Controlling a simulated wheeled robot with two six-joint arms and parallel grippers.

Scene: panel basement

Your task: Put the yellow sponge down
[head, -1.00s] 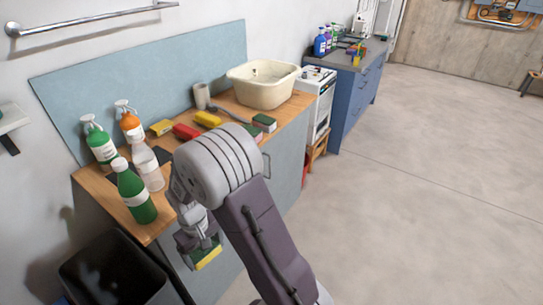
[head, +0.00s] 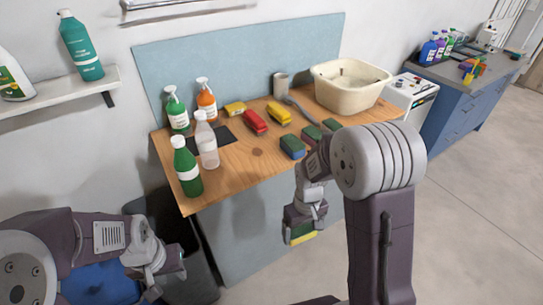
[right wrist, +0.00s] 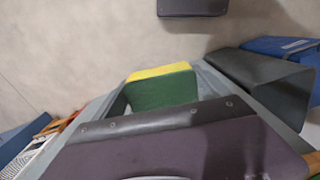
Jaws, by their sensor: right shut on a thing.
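My right gripper (head: 302,222) is shut on a sponge with a yellow layer and a green layer (head: 302,238). It holds the sponge in the air in front of the grey cabinet, below the worktop level. In the right wrist view the sponge (right wrist: 163,90) shows its green face with the yellow strip on top. Part of the sponge is hidden by the gripper. My left gripper (head: 172,268) is empty-looking at the lower left, near the dark bin; its fingers are too unclear to tell open from shut.
The wooden worktop (head: 257,152) carries several bottles at its left, a yellow sponge (head: 235,108), a red sponge (head: 255,122), another yellow sponge (head: 279,114), a blue sponge (head: 292,147) and a cream basin (head: 348,92). A dark bin (head: 203,278) stands at the cabinet's left. The worktop's front middle is clear.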

